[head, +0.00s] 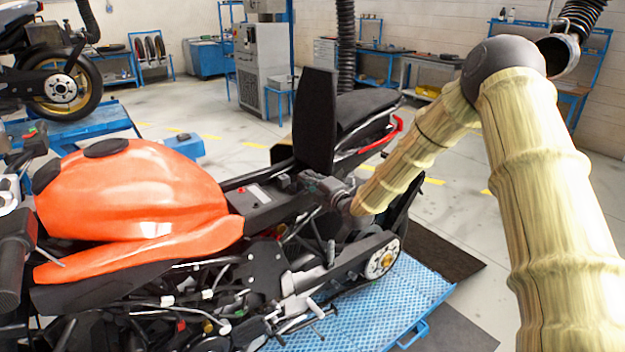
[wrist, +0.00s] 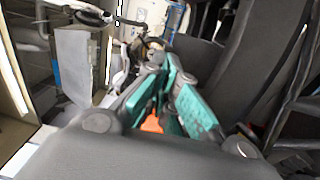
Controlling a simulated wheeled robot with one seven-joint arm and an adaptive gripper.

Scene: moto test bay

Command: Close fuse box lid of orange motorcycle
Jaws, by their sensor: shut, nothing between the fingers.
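The orange motorcycle (head: 140,190) stands side-on in the head view, its tank to the left. Behind the tank is an open bay (head: 258,198) with a battery-like part and small red marks. A tall flat black panel (head: 316,115), which looks like the raised lid, stands upright between this bay and the seat. My gripper (head: 312,182) is shut and empty, low beside the panel's foot, on the near side. In the wrist view its teal fingers (wrist: 165,97) are close together, and a large dark surface (wrist: 235,60) fills the right. I cannot tell whether they touch the panel.
The seat (head: 365,108) and red tail trim (head: 385,138) lie behind the panel. The bike stands on a blue lift platform (head: 375,305). Another motorcycle (head: 50,75) is at the far left. Benches and a grey machine (head: 262,60) line the back, with open floor between.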

